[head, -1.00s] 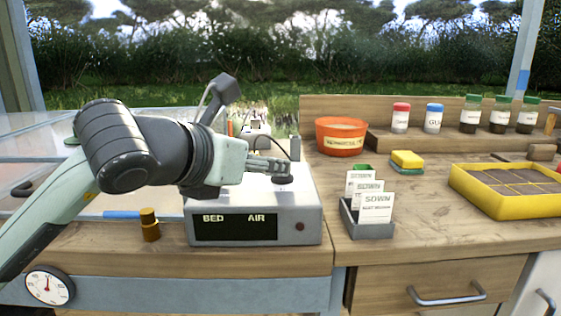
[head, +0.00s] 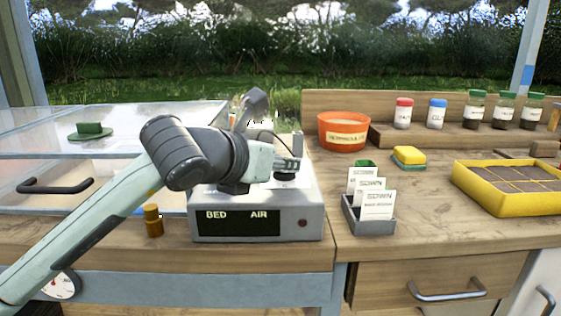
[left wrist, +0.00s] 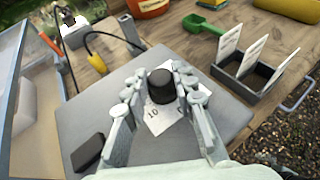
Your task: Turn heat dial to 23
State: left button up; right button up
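The heat dial is a black round knob (left wrist: 161,87) on top of the grey control box (head: 259,227). A white scale plate (left wrist: 156,121) lies under it, with a "10" readable on the near side. The box's dark front display (head: 238,223) reads BED and AIR; no numbers are readable. My left gripper (left wrist: 158,80) is open, with one finger on each side of the dial. A gap shows on the left side; contact on the right cannot be told. In the head view my left gripper (head: 289,160) is over the box top and mostly hides the dial. My right gripper is not in view.
A seed packet holder (head: 369,226) stands just right of the box. A brass-coloured cylinder (head: 153,221) stands left of it. A black block (left wrist: 88,151) sits on the box top. An orange pot (head: 343,134) and a yellow sponge (head: 409,156) are behind to the right.

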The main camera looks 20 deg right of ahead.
pick_arm(q)
grip_shut()
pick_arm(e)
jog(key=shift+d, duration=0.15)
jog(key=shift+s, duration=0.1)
pick_arm(q)
jog(key=m+g+b, duration=0.1)
jog(key=m+g+h, duration=0.1)
jog(key=m+h+b, duration=0.1)
jog(key=shift+w+a+f+g+b, duration=0.1)
jog(key=shift+w+a+g+b, duration=0.15)
jog(key=shift+g+b, duration=0.15)
jog(key=shift+w+m+g+h, duration=0.1)
jog(key=shift+m+g+h, duration=0.4)
jog(key=shift+m+g, duration=0.25)
jog(key=shift+w+r+m+g+h, duration=0.15)
jog(key=shift+m+g+h, duration=0.25)
jog(key=shift+m+g, duration=0.95)
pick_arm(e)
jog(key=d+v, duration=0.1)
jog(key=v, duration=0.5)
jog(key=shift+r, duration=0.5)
pick_arm(q)
jog(key=shift+g, duration=0.3)
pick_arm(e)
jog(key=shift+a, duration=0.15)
pick_arm(q)
jog(key=o, duration=0.8)
grip_release()
